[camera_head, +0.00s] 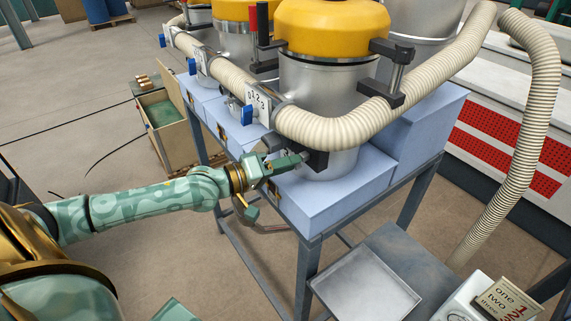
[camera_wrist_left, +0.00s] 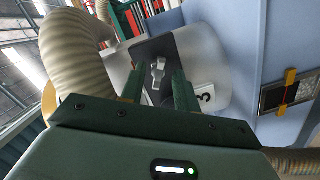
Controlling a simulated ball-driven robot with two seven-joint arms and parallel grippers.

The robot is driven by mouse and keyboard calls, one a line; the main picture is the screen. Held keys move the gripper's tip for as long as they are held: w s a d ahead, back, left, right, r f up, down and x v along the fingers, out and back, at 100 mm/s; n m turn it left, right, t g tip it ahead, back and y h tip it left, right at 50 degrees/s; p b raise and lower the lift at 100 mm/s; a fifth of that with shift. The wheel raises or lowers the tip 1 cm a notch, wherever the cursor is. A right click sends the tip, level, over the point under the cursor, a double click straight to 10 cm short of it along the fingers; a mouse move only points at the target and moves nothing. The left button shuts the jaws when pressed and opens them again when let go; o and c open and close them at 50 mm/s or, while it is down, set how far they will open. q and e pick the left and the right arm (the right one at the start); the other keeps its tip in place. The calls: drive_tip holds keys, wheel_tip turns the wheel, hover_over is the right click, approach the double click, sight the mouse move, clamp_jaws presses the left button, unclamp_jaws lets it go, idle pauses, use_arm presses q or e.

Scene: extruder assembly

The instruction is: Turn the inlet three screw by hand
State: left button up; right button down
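The inlet three screw (camera_wrist_left: 158,74) shows in the left wrist view as a small metal wing-shaped knob on a dark block, on the side of the silver inlet (camera_wrist_left: 205,55). A label with a 3 (camera_wrist_left: 205,97) is beside it. In the head view the nearest inlet (camera_head: 325,105) has a yellow lid, and my left gripper (camera_head: 297,158) is at its lower front; the screw is hidden there. My left gripper (camera_wrist_left: 157,90) is open, its two green fingers apart with the knob between their tips in the picture. Whether they touch it I cannot tell. My right gripper is not in view.
A ribbed cream hose (camera_head: 350,128) runs above my gripper and across the inlets. The inlets stand on blue blocks (camera_head: 335,200) on a grey frame. A metal tray (camera_head: 365,285) is at front right. A wooden box (camera_head: 165,125) stands on the floor behind my arm.

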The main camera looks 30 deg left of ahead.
use_arm(q)
drive_tip(key=p+v, duration=0.1)
drive_tip(key=v, duration=0.5)
drive_tip(key=shift+s+d+f, duration=0.2)
drive_tip(key=shift+d+f, duration=0.05)
drive_tip(key=shift+d, duration=0.15)
drive_tip(key=v, duration=1.6)
drive_tip(key=shift+s+a, duration=0.15)
drive_tip(key=shift+a, duration=0.05)
